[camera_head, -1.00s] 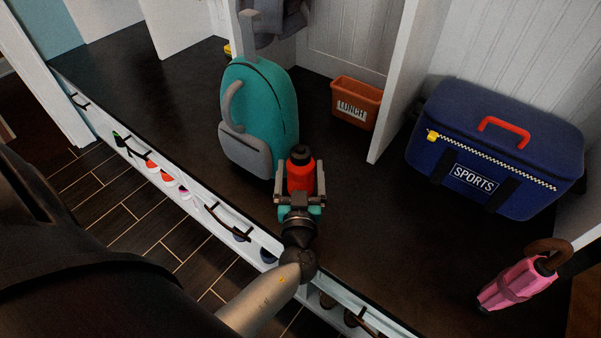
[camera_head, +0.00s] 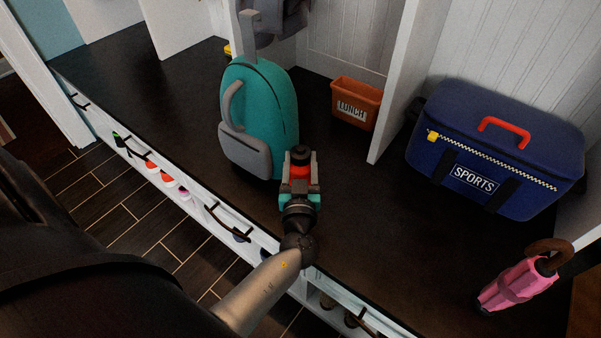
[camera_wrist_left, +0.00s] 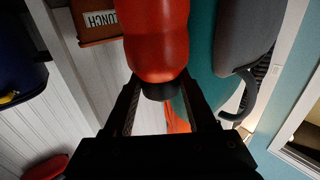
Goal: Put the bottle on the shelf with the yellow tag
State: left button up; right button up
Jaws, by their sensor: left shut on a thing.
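The red bottle (camera_head: 300,172) with a black cap stands on the dark bench top, or just above it; I cannot tell which. It is in front of the teal backpack. My left gripper (camera_head: 301,183) is shut on the bottle, with its fingers at the bottle's sides. In the left wrist view the red bottle (camera_wrist_left: 155,38) fills the top middle, its black end between the fingers (camera_wrist_left: 162,100). A small yellow piece (camera_head: 227,50) shows behind the backpack at the back left; I cannot tell whether it is a shelf tag. My right gripper is not in view.
The teal backpack (camera_head: 262,110) stands close behind the bottle. An orange LUNCH bin (camera_head: 357,103) sits behind, beside a white divider (camera_head: 402,80). Bare bench lies right of the gripper.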

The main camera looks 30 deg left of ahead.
pick_arm(q)
grip_shut()
jog(key=shift+r, duration=0.1)
dwell(0.4)
